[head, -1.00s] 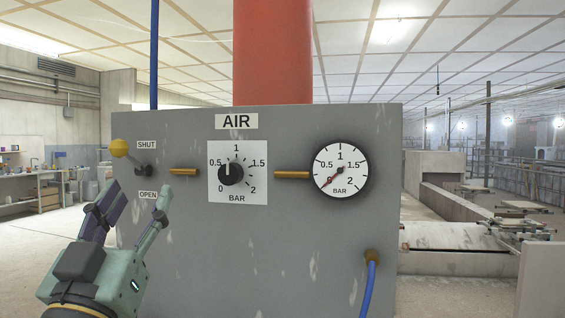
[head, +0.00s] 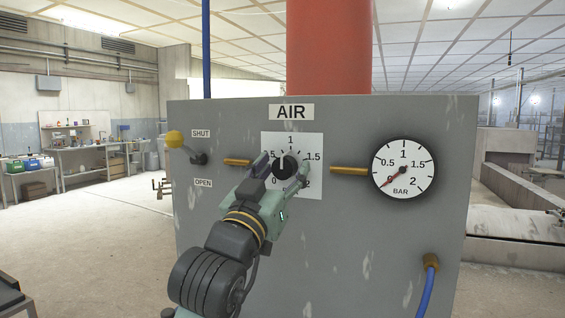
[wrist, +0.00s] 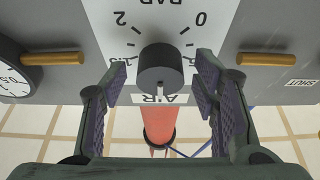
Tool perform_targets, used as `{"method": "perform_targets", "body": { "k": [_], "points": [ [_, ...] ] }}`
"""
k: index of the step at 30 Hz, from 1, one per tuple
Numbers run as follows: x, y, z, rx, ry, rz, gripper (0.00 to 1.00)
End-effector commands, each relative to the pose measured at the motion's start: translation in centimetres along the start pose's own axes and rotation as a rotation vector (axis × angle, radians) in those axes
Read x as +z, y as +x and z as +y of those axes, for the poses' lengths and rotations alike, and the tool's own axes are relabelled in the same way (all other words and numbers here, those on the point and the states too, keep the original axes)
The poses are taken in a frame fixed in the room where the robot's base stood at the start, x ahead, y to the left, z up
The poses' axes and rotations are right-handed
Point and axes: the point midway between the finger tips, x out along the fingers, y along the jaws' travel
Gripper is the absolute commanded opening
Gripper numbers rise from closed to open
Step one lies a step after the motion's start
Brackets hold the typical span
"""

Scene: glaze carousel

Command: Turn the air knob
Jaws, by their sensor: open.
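The black air knob (head: 285,166) sits on a white dial plate (head: 312,142) under the AIR sign. Its white pointer mark points roughly upward, between 0.5 and 1 or near 1. My gripper (head: 281,173) is at the dial in the head view and partly covers the plate. In the wrist view, which sees the panel upside down, the knob (wrist: 160,68) is between the two open fingers, with a gap on each side. I cannot tell how deep the fingertips reach around it. The pressure gauge (head: 404,168) has its red needle near 0.
A shut-off lever with a yellow ball (head: 174,139) is raised beside the SHUT label, left of the dial. Brass pipes (head: 349,170) flank the plate. A blue hose (head: 427,290) hangs at lower right. The grey panel (head: 380,265) stands before a red column (head: 329,50).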

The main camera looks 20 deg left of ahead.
Motion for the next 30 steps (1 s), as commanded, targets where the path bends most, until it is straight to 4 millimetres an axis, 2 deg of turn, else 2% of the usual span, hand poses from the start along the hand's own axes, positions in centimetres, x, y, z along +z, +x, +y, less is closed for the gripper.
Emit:
{"method": "perform_targets", "body": {
  "k": [10,30],
  "points": [
    [0.07,0.44,-0.01,0.000,0.000,-0.001,0.55],
    [0.06,0.41,-0.02,-0.001,0.000,0.000,0.10]
  ]
}}
